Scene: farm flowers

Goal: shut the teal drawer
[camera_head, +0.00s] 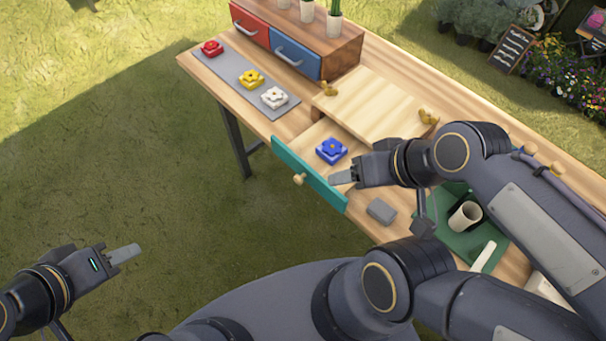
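The teal drawer (318,181) is pulled out from the wooden table, with its teal front and round light knob (299,179) facing the lower left. A blue flower piece (331,151) lies inside it. My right gripper (342,177) is over the right end of the drawer, just behind the teal front. Its fingertips show as one grey wedge, and whether they touch the drawer cannot be told. My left gripper (125,253) is out over the grass at lower left, well away from the drawer. Its fingers look together and empty.
A grey mat (225,68) holds red, yellow and white flower pieces. A box with red and blue drawers (288,58) stands behind. A grey block (381,210) and a green tray (452,239) with a cup (465,216) lie at right. Grass before the drawer is clear.

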